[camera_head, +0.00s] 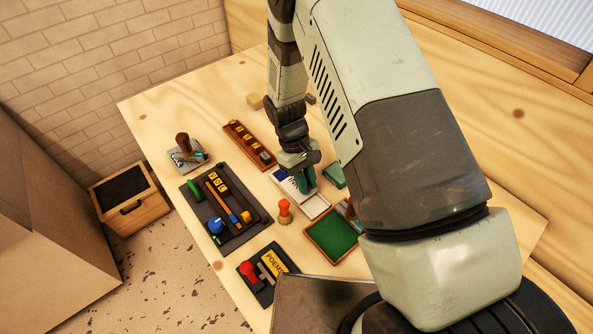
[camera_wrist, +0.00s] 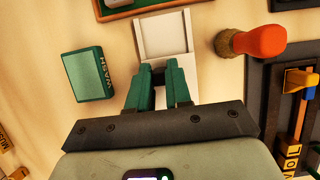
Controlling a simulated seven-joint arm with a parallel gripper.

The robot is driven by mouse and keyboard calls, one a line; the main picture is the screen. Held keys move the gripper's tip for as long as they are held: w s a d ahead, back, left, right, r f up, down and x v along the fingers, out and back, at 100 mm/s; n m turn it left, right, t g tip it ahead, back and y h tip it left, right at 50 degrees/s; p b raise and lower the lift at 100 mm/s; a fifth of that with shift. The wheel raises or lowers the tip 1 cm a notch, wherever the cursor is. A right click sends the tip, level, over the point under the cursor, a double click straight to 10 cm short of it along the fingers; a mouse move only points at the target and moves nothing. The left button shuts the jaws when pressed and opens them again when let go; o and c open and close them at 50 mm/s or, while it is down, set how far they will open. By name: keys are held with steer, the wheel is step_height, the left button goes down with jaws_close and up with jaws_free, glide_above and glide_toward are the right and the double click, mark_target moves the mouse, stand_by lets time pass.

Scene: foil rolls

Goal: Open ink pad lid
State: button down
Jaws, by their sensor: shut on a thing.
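The ink pad (camera_head: 314,207) is a pale case near the middle of the table, with a shallow light-coloured recess exposed. In the wrist view the recessed case (camera_wrist: 162,38) lies just beyond my fingertips (camera_wrist: 159,79). The green fingers are shut on a small dark part at the lid; its shape is mostly hidden between them. A pale strip of the lid (camera_wrist: 160,98) shows between the fingers. I cannot tell whether lid and case touch.
A green box (camera_wrist: 88,75) lies beside the gripper. A green-lined tray (camera_head: 333,236) lies in front, and a dark organiser (camera_head: 226,212) with several tools lies to the left.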

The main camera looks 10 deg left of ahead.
steer(key=s+d, duration=0.3)
steer(key=c, duration=1)
jaws_free()
steer(key=shift+c, duration=0.2)
steer(key=v, duration=1)
steer(key=shift+r, duration=0.4)
steer(key=shift+w, duration=0.1)
